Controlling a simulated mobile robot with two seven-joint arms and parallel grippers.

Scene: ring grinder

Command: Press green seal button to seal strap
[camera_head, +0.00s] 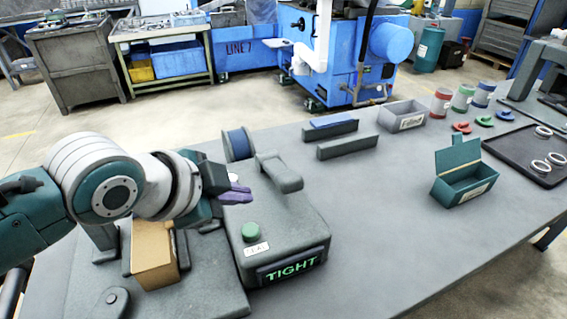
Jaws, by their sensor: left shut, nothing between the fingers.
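The strapping machine (297,220) is a dark grey box with a handle on top, standing on the table. Its front display reads "TIGHT" in green letters. The green seal button (250,232) sits on its top near the front left, above a white label reading "SEAL". My left gripper (243,194) is shut and empty, with purple fingertips. It is beside the machine's upper left side, behind the button in the picture and apart from it. A tan cardboard box (152,258) stands under my left arm, left of the machine. The strap cannot be made out clearly. My right gripper is not in view.
A blue spool (237,144) stands behind the machine. An open green box (464,187), a grey bin (402,117) and a black tray with white rings (514,152) are on the right. Coloured cans stand at the back right. The table (385,235) right of the machine is clear.

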